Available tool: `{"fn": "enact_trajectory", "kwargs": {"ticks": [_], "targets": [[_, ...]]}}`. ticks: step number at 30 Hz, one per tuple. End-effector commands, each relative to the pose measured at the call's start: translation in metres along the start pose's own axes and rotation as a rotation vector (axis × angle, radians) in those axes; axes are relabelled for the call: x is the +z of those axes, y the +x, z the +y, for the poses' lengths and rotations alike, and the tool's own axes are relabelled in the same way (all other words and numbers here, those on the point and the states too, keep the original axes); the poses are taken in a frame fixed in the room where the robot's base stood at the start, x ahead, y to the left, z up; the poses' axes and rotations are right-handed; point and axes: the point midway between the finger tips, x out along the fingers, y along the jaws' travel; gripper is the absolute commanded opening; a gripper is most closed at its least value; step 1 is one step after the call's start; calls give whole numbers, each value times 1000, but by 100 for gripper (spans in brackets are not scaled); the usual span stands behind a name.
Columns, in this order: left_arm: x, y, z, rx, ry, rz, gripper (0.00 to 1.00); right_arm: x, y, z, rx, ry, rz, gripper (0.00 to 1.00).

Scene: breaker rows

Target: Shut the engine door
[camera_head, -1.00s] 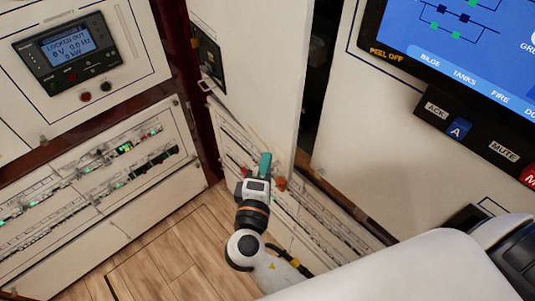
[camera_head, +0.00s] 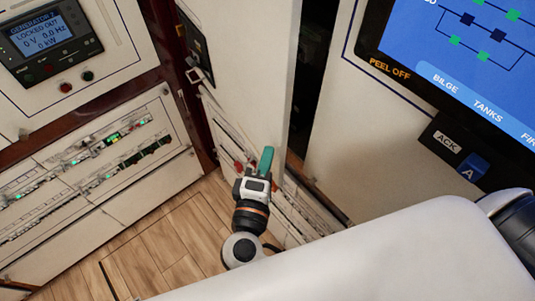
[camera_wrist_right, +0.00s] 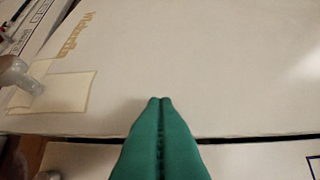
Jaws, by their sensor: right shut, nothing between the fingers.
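The engine door is most likely the tall white panel (camera_head: 245,60) in the middle of the head view. It stands ajar, with a dark gap along its right edge. My right gripper (camera_head: 266,160) is in front of the door's lower right part, its teal fingers together and empty. In the right wrist view the shut fingers (camera_wrist_right: 160,101) point at a broad white surface (camera_wrist_right: 215,70) with gold lettering and a cream patch. I cannot tell whether the fingertips touch it. My left gripper is not in view.
A generator panel (camera_head: 48,42) reading "LOCKED OUT" is at the left, above breaker rows (camera_head: 85,165). A blue screen (camera_head: 480,60) with ACK and other buttons is at the right. Wooden floor (camera_head: 165,240) shows below. My white arm fills the lower right.

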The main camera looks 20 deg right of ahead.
Motion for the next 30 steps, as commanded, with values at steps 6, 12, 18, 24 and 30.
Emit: {"fn": "enact_trajectory", "kwargs": {"ticks": [6,12,18,24,30], "targets": [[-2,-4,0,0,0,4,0,-16,14,1,-1,-7,-29,0],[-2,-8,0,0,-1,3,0,-33,33,0,-1,-3,-80,0],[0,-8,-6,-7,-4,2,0,-35,35,0,0,-1,-86,0],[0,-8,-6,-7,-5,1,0,-35,35,0,0,-1,-86,0],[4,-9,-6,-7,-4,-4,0,-32,41,0,-1,0,-88,0]]}}
